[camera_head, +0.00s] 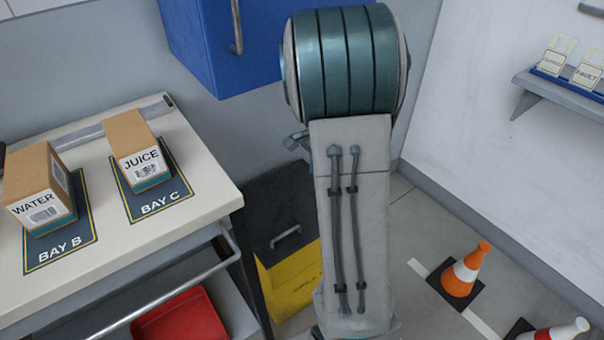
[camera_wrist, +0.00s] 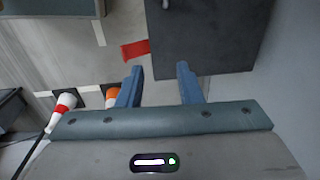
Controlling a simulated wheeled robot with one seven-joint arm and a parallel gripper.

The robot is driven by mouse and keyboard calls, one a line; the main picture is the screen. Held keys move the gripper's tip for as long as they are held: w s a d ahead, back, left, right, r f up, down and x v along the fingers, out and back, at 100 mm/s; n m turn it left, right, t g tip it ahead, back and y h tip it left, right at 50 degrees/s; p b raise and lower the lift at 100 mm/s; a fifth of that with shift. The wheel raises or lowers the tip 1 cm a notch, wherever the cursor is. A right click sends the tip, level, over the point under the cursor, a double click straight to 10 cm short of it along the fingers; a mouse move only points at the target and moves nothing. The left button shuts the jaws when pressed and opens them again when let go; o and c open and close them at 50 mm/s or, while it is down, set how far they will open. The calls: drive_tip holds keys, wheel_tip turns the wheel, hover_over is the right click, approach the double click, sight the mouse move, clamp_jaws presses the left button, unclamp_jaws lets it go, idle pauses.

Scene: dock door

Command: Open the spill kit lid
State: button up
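The spill kit (camera_head: 288,285) is a yellow box on the floor right of the bench, partly hidden behind my arm. Its dark lid (camera_head: 270,205) looks shut and bears a grey handle (camera_head: 286,237) near its front edge. In the wrist view a dark panel that looks like this lid (camera_wrist: 210,40) fills the top right, with a bit of pale handle (camera_wrist: 165,4) at the top edge. My gripper (camera_wrist: 160,69) is open, its two blue fingers apart with nothing between them. The fingers overlap the panel's lower left corner in the picture; I cannot tell their height above it.
A bench (camera_head: 190,215) with a water box (camera_head: 40,185) and a juice box (camera_head: 138,150) stands at left, a red bin (camera_head: 182,318) below. A blue cabinet (camera_head: 215,50) hangs above the kit. An orange cone (camera_head: 461,272) and another cone (camera_head: 560,331) stand on the right floor.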

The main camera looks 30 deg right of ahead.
drive_tip(key=shift+s+d+r, duration=0.35)
drive_tip(key=shift+s+d, duration=0.05)
drive_tip(key=shift+d, duration=0.05)
drive_tip(key=s+a+r+n+t+p, duration=0.1)
drive_tip(key=s+a+r+n+p, duration=0.5)
drive_tip(key=r, duration=0.4)
drive_tip(key=s+a+r+n+t+p, duration=0.1)
drive_tip(key=s+a+r+n+p, duration=0.4)
drive_tip(key=s+a+r+n, duration=0.4)
drive_tip(key=shift+s+a+r+p, duration=0.25)
drive_tip(key=shift+a+r+p, duration=0.15)
drive_tip(key=shift+a+r, duration=0.6)
drive_tip(key=shift+s+a+f+n, duration=0.15)
drive_tip(key=shift+s+a+n, duration=0.15)
drive_tip(key=shift+n, duration=0.1)
clamp_jaws()
drive_tip(key=shift+d, duration=0.1)
